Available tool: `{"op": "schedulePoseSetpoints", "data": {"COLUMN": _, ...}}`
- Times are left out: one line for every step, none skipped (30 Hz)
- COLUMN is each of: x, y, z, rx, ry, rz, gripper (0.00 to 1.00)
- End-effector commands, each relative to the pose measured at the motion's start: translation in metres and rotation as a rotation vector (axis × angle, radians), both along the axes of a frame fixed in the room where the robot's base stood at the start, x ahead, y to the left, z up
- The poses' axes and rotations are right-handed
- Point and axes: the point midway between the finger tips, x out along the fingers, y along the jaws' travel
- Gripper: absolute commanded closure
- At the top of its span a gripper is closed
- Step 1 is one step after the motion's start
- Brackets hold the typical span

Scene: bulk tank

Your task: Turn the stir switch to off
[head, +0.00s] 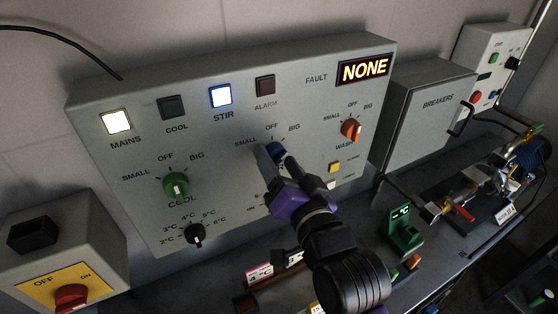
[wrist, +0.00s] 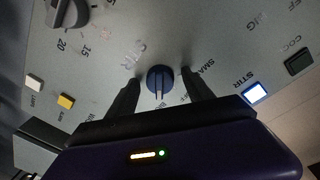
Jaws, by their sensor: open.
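The stir switch (wrist: 160,80) is a blue round knob on the grey control panel, with SMALL, OFF and BIG labels around it. In the head view the stir switch (head: 275,151) is partly covered by my gripper (head: 279,168). In the wrist view my gripper (wrist: 160,77) is open, with one finger on each side of the knob; I cannot tell whether they touch it. The white line on the knob points down in the wrist view; which label it meets is unclear. The STIR lamp (head: 220,96) is lit blue-white.
The green cool knob (head: 176,187) is left of my arm and the orange wash knob (head: 352,130) is right of it. The MAINS lamp (head: 116,121) is lit. The fault display (head: 365,69) reads NONE. A breaker box (head: 424,110) stands to the right.

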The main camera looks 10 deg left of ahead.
Motion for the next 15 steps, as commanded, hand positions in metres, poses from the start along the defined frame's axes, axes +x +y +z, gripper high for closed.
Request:
{"op": "schedulePoseSetpoints", "data": {"x": -0.0001, "y": -0.0001, "z": -0.0001, "rx": 0.000, "ry": 0.000, "rz": 0.000, "gripper": 0.40}}
{"op": "schedulePoseSetpoints", "data": {"x": -0.0001, "y": -0.0002, "z": -0.0002, "rx": 0.000, "ry": 0.000, "rz": 0.000, "gripper": 0.40}}
{"op": "schedulePoseSetpoints", "data": {"x": -0.0001, "y": -0.0002, "z": -0.0002, "rx": 0.000, "ry": 0.000, "rz": 0.000, "gripper": 0.48}}
{"op": "schedulePoseSetpoints", "data": {"x": -0.0002, "y": -0.0002, "z": -0.0002, "rx": 0.000, "ry": 0.000, "rz": 0.000, "gripper": 0.54}}
{"op": "schedulePoseSetpoints", "data": {"x": -0.0002, "y": -0.0002, "z": -0.0002, "rx": 0.000, "ry": 0.000, "rz": 0.000, "gripper": 0.60}}
{"op": "schedulePoseSetpoints", "data": {"x": -0.0002, "y": -0.0002, "z": -0.0002, "rx": 0.000, "ry": 0.000, "rz": 0.000, "gripper": 0.68}}
{"op": "schedulePoseSetpoints", "data": {"x": -0.0002, "y": -0.0002, "z": -0.0002, "rx": 0.000, "ry": 0.000, "rz": 0.000, "gripper": 0.73}}
{"op": "schedulePoseSetpoints", "data": {"x": -0.0002, "y": -0.0003, "z": -0.0003, "rx": 0.000, "ry": 0.000, "rz": 0.000, "gripper": 0.79}}
{"op": "schedulePoseSetpoints", "data": {"x": -0.0003, "y": -0.0003, "z": -0.0003, "rx": 0.000, "ry": 0.000, "rz": 0.000, "gripper": 0.87}}
{"op": "schedulePoseSetpoints", "data": {"x": -0.0003, "y": -0.0003, "z": -0.0003, "rx": 0.000, "ry": 0.000, "rz": 0.000, "gripper": 0.93}}
{"op": "schedulePoseSetpoints", "data": {"x": -0.0003, "y": -0.0003, "z": -0.0003, "rx": 0.000, "ry": 0.001, "rz": -0.001, "gripper": 0.99}}
{"op": "schedulePoseSetpoints", "data": {"x": -0.0003, "y": -0.0003, "z": -0.0003, "rx": 0.000, "ry": 0.001, "rz": -0.001, "gripper": 1.00}}
{"op": "schedulePoseSetpoints", "data": {"x": -0.0002, "y": -0.0004, "z": -0.0003, "rx": 0.000, "ry": 0.001, "rz": -0.001, "gripper": 1.00}}
{"op": "schedulePoseSetpoints", "data": {"x": -0.0003, "y": -0.0004, "z": -0.0004, "rx": -0.001, "ry": 0.000, "rz": -0.001, "gripper": 1.00}}
{"op": "schedulePoseSetpoints", "data": {"x": -0.0003, "y": -0.0006, "z": -0.0005, "rx": -0.003, "ry": -0.001, "rz": -0.001, "gripper": 1.00}}
